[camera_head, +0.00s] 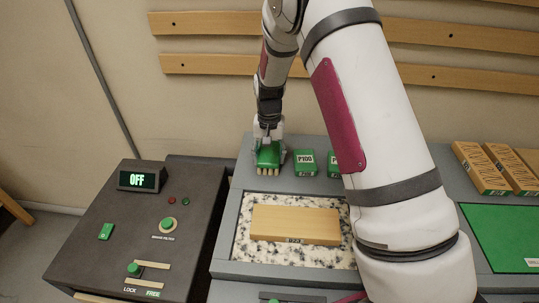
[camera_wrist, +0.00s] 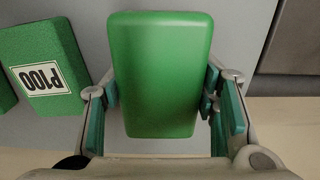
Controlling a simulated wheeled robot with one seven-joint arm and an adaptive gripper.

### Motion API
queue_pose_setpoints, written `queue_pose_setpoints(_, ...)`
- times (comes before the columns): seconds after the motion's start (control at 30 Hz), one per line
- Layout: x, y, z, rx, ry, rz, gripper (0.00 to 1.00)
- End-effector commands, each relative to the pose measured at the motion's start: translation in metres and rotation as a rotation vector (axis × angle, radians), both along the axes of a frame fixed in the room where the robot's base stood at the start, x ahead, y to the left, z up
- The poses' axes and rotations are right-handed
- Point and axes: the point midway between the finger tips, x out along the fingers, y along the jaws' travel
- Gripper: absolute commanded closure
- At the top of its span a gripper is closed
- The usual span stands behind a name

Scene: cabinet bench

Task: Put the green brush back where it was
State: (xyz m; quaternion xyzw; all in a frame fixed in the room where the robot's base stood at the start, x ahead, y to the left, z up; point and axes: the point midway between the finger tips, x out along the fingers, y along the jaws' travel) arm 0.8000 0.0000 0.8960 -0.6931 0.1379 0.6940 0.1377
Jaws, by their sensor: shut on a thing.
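The green brush (camera_head: 268,156) has a green back and pale bristles below. My gripper (camera_head: 269,148) is shut on it at the back left of the grey bench top. In the wrist view the brush's smooth green back (camera_wrist: 160,75) fills the space between the two fingers of my gripper (camera_wrist: 162,105), with a pad against each side. Whether the bristles touch the bench surface, I cannot tell.
A green P100 block (camera_head: 304,163) stands just right of the brush; another is partly behind my arm. A wooden board (camera_head: 295,225) lies on the speckled slab (camera_head: 262,257) in front. A dark control box (camera_head: 130,235) reading OFF stands left. Labelled wooden blocks (camera_head: 480,167) lie right.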

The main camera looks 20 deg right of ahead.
Motion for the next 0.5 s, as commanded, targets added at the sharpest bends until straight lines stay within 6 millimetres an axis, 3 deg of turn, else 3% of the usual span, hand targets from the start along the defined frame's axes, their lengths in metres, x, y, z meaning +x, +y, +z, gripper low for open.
queue_pose_setpoints(0.33, 0.0007, -0.0002, -0.0035, 0.000, -0.002, 0.000, 0.72)
queue_pose_setpoints(0.37, 0.0005, -0.0002, -0.0034, 0.000, -0.001, 0.000, 0.42)
queue_pose_setpoints(0.43, 0.0003, -0.0002, -0.0031, 0.000, -0.001, 0.000, 0.26)
queue_pose_setpoints(0.5, 0.0002, -0.0002, -0.0030, 0.000, -0.001, 0.000, 0.26)
